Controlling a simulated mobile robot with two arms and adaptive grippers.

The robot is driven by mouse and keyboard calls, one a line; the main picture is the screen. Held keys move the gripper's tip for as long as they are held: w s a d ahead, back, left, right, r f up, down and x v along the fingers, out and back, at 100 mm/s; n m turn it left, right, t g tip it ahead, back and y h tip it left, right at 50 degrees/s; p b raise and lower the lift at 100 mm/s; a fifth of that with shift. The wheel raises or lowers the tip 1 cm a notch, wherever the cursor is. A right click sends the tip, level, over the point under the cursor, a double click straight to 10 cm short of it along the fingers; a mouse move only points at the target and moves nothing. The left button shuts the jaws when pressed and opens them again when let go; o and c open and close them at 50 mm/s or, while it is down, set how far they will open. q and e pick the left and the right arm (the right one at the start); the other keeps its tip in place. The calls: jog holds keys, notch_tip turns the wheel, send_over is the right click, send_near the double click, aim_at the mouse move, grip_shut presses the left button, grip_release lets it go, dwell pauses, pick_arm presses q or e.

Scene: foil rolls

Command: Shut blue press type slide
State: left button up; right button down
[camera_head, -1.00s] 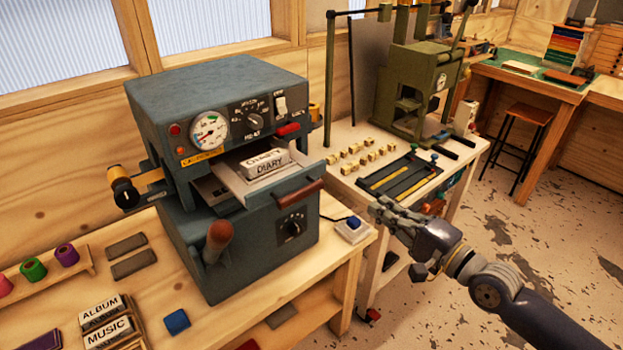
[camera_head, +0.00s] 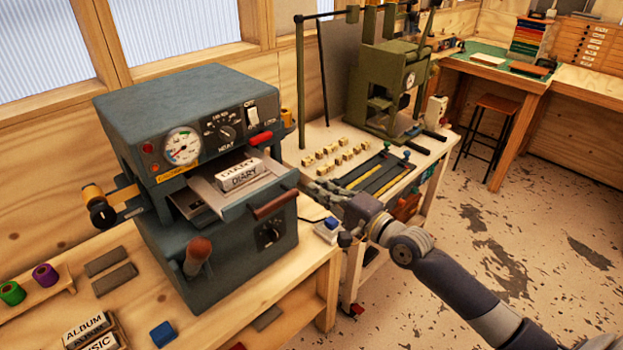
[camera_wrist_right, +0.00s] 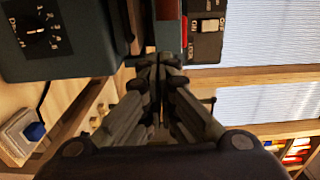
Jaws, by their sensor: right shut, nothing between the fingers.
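The blue press (camera_head: 190,100) stands on the wooden bench at the left, with a gauge and knobs on its front. Its slide (camera_head: 235,187) is pulled out of the front opening and carries a block lettered DIARY (camera_head: 240,174). A dark red handle (camera_head: 273,204) runs along the slide's front edge. My right gripper (camera_head: 325,187) is shut and empty, to the right of the slide's handle and apart from it in the head view. In the right wrist view my fingers (camera_wrist_right: 158,65) point toward the press body (camera_wrist_right: 75,40). My left gripper is not in view.
A blue button on a white box (camera_head: 330,224) sits at the bench's right edge. An olive press (camera_head: 385,90) and rows of small brass blocks stand on the table behind my gripper. Lettered blocks (camera_head: 90,328) and a blue block (camera_head: 163,334) lie at front left.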

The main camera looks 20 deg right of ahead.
jog(key=x, duration=0.3)
jog(key=shift+w+a+p, duration=0.1)
jog(key=shift+w+p, duration=0.05)
jog(key=shift+p, duration=0.2)
jog(key=b+x, duration=0.4)
jog(key=x, duration=0.9)
jog(key=shift+f, duration=0.15)
